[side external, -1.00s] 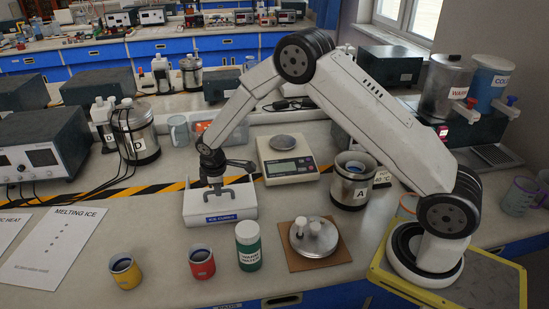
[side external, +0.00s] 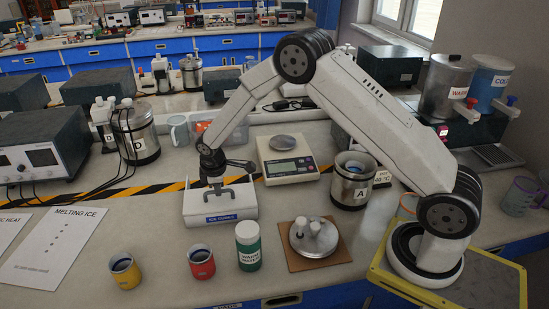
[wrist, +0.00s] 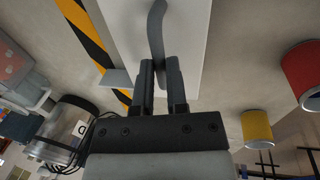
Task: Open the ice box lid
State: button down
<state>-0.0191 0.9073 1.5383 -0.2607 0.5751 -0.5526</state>
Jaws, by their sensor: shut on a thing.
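The white ice box (side external: 232,213), labelled ICE CUBES on its front, stands on the bench left of the middle in the side view. Its lid appears level on top, partly hidden by my gripper. My gripper (side external: 216,186) is directly over the lid, pointing down. In the wrist view my gripper (wrist: 160,72) is shut on the grey curved lid handle (wrist: 157,25), with the white lid (wrist: 190,35) behind it. I cannot see any gap between lid and box.
A scale (side external: 288,166) and a steel vessel marked A (side external: 347,193) stand to the right. In front are a yellow cup (side external: 125,273), a red cup (side external: 201,264), a green-and-white bottle (side external: 249,250) and a metal lid on a brown board (side external: 296,262). A striped strip (side external: 120,192) runs behind.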

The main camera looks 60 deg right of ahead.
jog(key=w+d, duration=0.6)
jog(key=shift+w+d, duration=0.15)
jog(key=shift+w, duration=0.1)
dwell(0.4)
jog(key=c, duration=0.6)
grip_release()
jog(key=shift+c, duration=0.2)
notch_tip(320, 180, up, 8)
jog(key=s+a, duration=0.1)
jog(key=shift+f, duration=0.15)
jog(key=shift+s, duration=0.15)
